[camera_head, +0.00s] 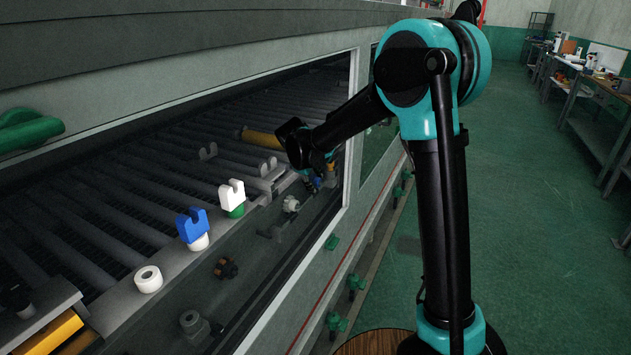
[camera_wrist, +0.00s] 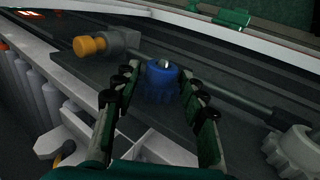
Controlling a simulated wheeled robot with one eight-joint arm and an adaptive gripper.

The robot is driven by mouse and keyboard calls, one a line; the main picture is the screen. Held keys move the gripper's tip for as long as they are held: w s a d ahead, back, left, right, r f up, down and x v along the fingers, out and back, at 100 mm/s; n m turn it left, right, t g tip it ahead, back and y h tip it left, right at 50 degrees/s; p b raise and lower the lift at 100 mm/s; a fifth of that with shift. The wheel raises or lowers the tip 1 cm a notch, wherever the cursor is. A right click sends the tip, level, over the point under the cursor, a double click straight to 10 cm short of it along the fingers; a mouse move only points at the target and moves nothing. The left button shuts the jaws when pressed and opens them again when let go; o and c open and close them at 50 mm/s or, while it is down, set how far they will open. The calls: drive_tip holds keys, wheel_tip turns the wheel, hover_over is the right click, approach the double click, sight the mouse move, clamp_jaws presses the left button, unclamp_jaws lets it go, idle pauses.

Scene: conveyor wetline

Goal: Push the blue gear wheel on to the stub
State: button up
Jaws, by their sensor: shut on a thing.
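The blue gear wheel (camera_wrist: 160,84) is between the two fingers of my gripper (camera_wrist: 163,92) in the wrist view. The fingers are shut on it. A small shiny metal tip (camera_wrist: 165,64) shows at the wheel's centre; it looks like the stub's end, but I cannot tell how far the wheel sits on it. In the head view my gripper (camera_head: 312,174) is low inside the machine's opening, and a small bit of blue (camera_head: 317,182) shows under it. The arm hides most of that spot.
A pale gear (camera_wrist: 292,150) is at the right of the wrist view, an orange-capped fitting (camera_wrist: 90,46) at upper left. In the head view a blue fork (camera_head: 192,225), a white fork (camera_head: 231,193) and a white ring (camera_head: 148,279) stand along the rail. The window frame (camera_head: 352,130) is close beside my arm.

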drive_tip(key=shift+w+a, duration=0.1)
drive_tip(key=shift+a, duration=0.05)
drive_tip(key=o, duration=1.5)
drive_tip(key=v, duration=1.2)
drive_tip(key=s+d+f+m+g, duration=0.1)
drive_tip(key=s+d+f+m, duration=0.25)
drive_tip(key=d, duration=0.55)
drive_tip(key=s+d+f+m, duration=0.2)
drive_tip(key=s+d+f, duration=0.2)
drive_tip(key=d, duration=0.5)
drive_tip(key=s+d+f+m, duration=0.2)
drive_tip(key=s+d+f, duration=0.1)
drive_tip(key=s, duration=0.3)
drive_tip(key=s+d+f+m+y, duration=0.1)
drive_tip(key=s+d+f+m, duration=0.2)
drive_tip(key=s+d+f, duration=0.1)
drive_tip(key=s+d+f+m+y, duration=0.1)
drive_tip(key=s+d+f+m, duration=0.2)
drive_tip(key=s, duration=0.5)
drive_tip(key=shift+s+d+f+g, duration=0.15)
drive_tip(key=shift+d+f, duration=0.05)
drive_tip(key=shift+d, duration=0.25)
drive_tip(key=shift+s+d+f+g, duration=0.1)
drive_tip(key=shift+d+f+g, duration=0.05)
drive_tip(key=shift+d, duration=0.3)
